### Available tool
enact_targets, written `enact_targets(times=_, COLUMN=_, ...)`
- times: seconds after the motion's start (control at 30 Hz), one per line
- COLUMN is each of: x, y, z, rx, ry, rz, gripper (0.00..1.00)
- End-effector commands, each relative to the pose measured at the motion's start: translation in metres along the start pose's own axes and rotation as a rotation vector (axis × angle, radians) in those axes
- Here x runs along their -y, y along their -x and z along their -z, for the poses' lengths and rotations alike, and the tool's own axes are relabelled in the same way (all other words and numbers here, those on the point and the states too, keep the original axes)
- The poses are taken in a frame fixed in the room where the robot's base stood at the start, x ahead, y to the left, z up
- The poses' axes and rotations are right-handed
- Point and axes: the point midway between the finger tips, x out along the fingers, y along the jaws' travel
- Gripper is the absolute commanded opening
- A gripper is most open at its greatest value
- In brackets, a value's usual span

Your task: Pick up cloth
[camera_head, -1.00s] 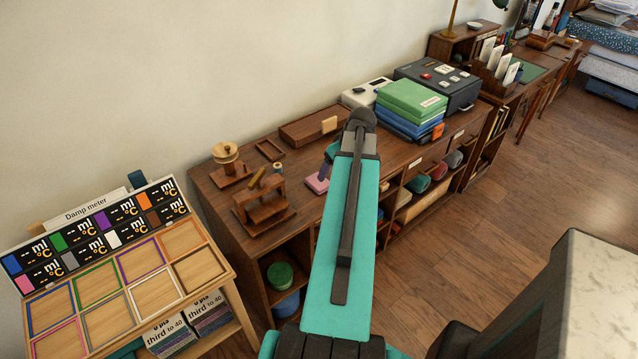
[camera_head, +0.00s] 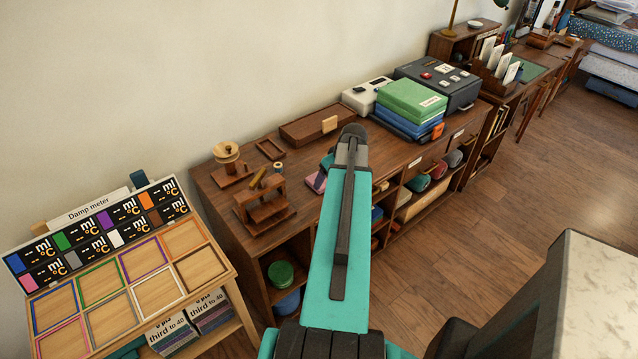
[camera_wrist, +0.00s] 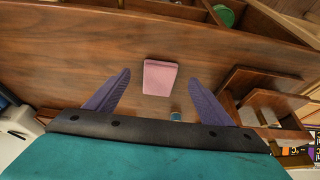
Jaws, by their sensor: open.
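The cloth looks like a small folded pink pad (camera_wrist: 160,77) lying flat on the wooden cabinet top. In the wrist view it sits between and just beyond the fingertips of my gripper (camera_wrist: 160,83), which is open and empty. In the head view only part of the pink cloth (camera_head: 316,182) shows, left of my teal arm. My gripper is mostly hidden behind the arm in the head view, with only a bit of teal showing beside the cloth.
A wooden stand (camera_head: 262,205) and a spool on a base (camera_head: 230,165) stand left of the cloth. A wooden box (camera_head: 309,127) lies behind it. Green and blue boxes (camera_head: 412,100) are stacked to the right. A small blue-topped cylinder (camera_wrist: 176,117) stands near the cloth.

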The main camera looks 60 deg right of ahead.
Motion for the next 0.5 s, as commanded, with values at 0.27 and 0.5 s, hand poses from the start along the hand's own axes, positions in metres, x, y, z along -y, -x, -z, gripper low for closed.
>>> enact_targets(times=0.27, x=0.0, y=-0.003, z=0.0, rx=0.0, ry=-0.001, rz=0.0, gripper=0.75)
enact_targets(times=0.5, x=0.0, y=-0.019, z=0.001, rx=0.001, ry=-0.001, rz=0.001, gripper=0.75)
